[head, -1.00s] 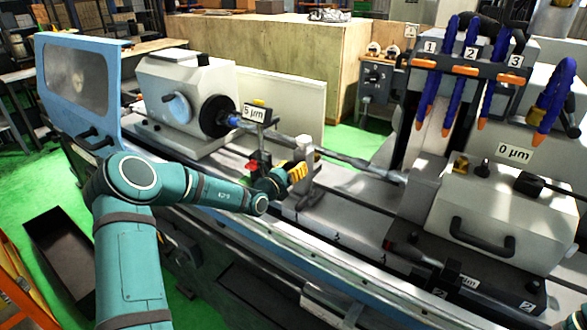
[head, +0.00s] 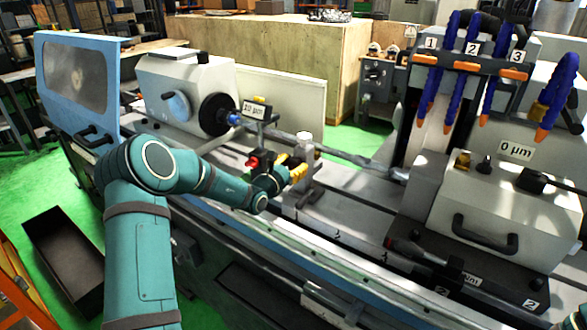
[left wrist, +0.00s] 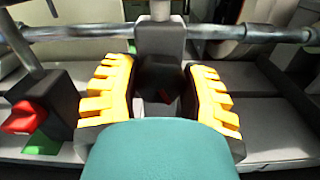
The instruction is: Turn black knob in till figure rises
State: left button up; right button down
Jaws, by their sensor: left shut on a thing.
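My left gripper (head: 291,166) has its yellow fingers on both sides of a black knob on the near side of the upright grey rest. In the left wrist view the black knob (left wrist: 160,78) sits between the fingers of the left gripper (left wrist: 160,88), which is shut on it. The finger contact is partly hidden. A small display (head: 255,110) above the shaft reads a µm figure, apparently 20, though it is small.
The long shaft (head: 350,157) runs behind the rest to the right. A red knob (left wrist: 22,117) on a black block is just left of my fingers. A second display (head: 515,150) reads 0 µm. Blue hoses (head: 470,60) hang at the right.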

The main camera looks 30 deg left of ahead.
pick_arm(q)
jog(key=shift+f+m+b, duration=0.1)
jog(key=shift+m+b, duration=0.5)
jog(key=shift+m, duration=0.3)
jog(key=o, duration=1.2)
jog(key=s, duration=0.4)
jog(key=s+a, duration=0.1)
jog(key=s, duration=0.7)
jog(key=shift+a, duration=0.35)
